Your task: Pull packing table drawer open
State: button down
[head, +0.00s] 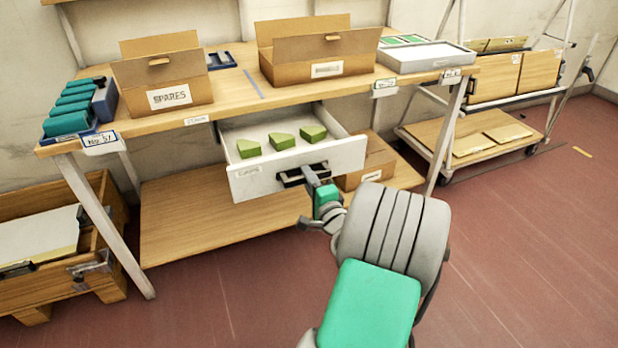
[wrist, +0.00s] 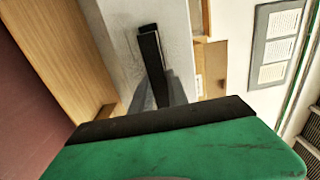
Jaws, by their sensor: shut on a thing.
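The packing table (head: 290,95) has a wooden top and pale metal legs. Its white drawer (head: 345,158) stands out from under the top, partly open, with several green blocks (head: 283,141) inside. The drawer's dark handle (head: 292,178) is on its front. My gripper (head: 311,180) reaches the handle from the front right and is shut on it. In the wrist view the drawer front (wrist: 128,30) is light grey, and the dark handle (wrist: 153,60) runs into my gripper (wrist: 165,95). The fingertips are partly hidden there.
A box marked SPARES (head: 190,97), another open cardboard box (head: 300,70) and teal items (head: 70,120) stand on the tabletop. A lower shelf (head: 200,220) holds a cardboard box (head: 365,172). A wooden crate (head: 115,290) is at left, a cart (head: 420,140) at right. Red floor in front is clear.

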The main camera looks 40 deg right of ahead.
jog(key=c, duration=1.3)
grip_release()
jog(key=v, duration=0.7)
jog(key=shift+s+a, duration=0.15)
jog(key=shift+s, duration=0.2)
